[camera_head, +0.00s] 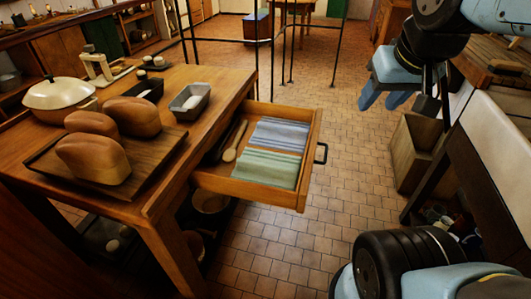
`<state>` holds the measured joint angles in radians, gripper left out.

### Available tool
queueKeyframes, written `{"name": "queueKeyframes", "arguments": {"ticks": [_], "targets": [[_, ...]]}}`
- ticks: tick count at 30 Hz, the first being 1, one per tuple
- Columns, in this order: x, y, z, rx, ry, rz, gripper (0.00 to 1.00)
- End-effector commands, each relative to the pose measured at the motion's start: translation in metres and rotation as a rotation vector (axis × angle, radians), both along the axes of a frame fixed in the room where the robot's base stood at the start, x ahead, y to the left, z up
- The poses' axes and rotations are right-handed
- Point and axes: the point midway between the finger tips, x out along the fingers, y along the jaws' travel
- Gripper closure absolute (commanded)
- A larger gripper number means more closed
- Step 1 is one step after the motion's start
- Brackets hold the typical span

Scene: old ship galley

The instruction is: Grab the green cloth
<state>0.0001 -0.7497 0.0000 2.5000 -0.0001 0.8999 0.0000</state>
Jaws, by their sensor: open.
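The green striped cloth (268,167) lies flat in the open drawer (302,186) of the wooden table, in its near part. A blue-grey striped cloth (280,134) lies flat just behind it in the same drawer. A wooden spoon (234,143) lies to the left of the cloths. My gripper (384,101) hangs in the upper right, above and to the right of the drawer. Its blue fingers look apart and hold nothing. It is well clear of both cloths.
The table (170,168) carries loaves on a board (52,166), a white lidded pot (58,93) and a grey tin (190,102). The drawer's black handle (321,153) juts out to the right. Wooden bins (415,150) stand at right. The tiled floor between is clear.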

Motion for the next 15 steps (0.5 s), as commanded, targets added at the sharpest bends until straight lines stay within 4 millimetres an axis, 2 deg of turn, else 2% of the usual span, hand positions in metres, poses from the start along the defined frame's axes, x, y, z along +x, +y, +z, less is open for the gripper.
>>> {"name": "queueKeyframes", "arguments": {"ticks": [15], "targets": [[0.0051,0.0015,0.0001,-0.01,0.008,0.015,0.54]]}}
